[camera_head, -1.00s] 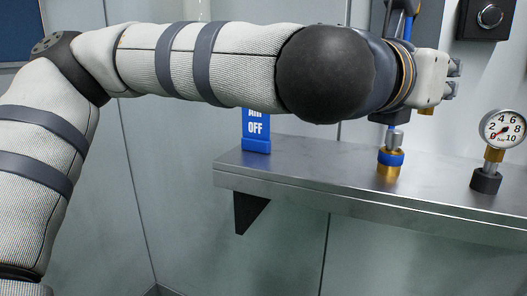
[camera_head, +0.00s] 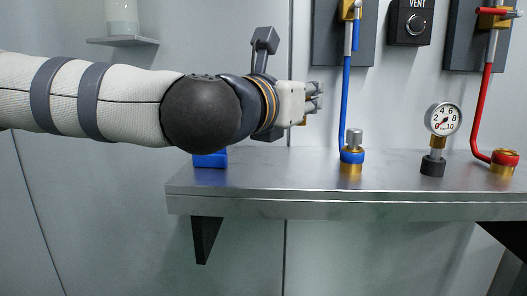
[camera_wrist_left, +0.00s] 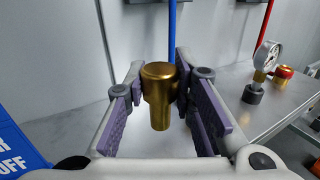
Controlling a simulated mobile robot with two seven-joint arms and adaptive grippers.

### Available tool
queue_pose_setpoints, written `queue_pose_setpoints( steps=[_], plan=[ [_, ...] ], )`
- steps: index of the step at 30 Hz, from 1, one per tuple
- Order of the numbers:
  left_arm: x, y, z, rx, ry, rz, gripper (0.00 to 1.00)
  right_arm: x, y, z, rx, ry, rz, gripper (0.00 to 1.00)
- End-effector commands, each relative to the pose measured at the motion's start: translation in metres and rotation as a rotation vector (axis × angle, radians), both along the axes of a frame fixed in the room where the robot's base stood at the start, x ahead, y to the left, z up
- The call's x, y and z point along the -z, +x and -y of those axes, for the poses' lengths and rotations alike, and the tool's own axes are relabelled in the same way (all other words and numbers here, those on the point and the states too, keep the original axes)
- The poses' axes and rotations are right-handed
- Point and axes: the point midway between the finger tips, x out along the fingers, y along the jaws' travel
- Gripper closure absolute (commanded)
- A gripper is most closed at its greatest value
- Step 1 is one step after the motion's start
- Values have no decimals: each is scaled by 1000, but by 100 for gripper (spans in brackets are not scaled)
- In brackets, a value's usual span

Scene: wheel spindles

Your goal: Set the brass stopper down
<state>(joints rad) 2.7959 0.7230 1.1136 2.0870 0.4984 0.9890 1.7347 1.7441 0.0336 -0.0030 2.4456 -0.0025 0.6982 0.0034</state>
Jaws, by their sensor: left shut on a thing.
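My left gripper (camera_head: 314,96) is shut on the brass stopper (camera_wrist_left: 158,88), a gold cap with a narrower stem pointing down. In the left wrist view the purple-padded fingers (camera_wrist_left: 160,78) hold it by its sides. In the head view only a sliver of gold shows under the fingers. The gripper is above the steel shelf (camera_head: 270,180), left of the blue-ringed brass fitting (camera_head: 351,160). The stopper appears raised off the shelf. My right gripper is not in view.
A pressure gauge (camera_head: 443,119) and a red-ringed fitting (camera_head: 504,162) stand farther right on the shelf. A blue pipe (camera_head: 346,100) runs down to the blue-ringed fitting. The blue sign (camera_head: 211,160) is mostly behind my arm. The shelf between sign and fitting is clear.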

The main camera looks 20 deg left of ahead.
Motion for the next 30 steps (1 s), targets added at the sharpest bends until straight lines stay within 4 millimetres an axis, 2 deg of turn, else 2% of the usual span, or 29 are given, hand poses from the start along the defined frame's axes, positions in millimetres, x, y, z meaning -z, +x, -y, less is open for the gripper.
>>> queue_pose_setpoints(
  steps=[2,3,6,11,16,29,30],
  plan=[
    [14,16,-22,-5,-2,-4,100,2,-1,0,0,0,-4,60],
    [28,21,-27,-3,-1,-7,100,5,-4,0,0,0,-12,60],
    [49,30,-40,-2,-1,-6,100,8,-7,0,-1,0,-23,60],
    [64,39,-52,-2,-1,-2,100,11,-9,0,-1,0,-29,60],
    [97,42,-55,2,1,-6,100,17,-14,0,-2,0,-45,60],
    [104,41,-55,1,0,-1,100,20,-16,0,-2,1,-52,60],
    [103,41,-55,0,0,0,70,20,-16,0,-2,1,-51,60]
  ],
)
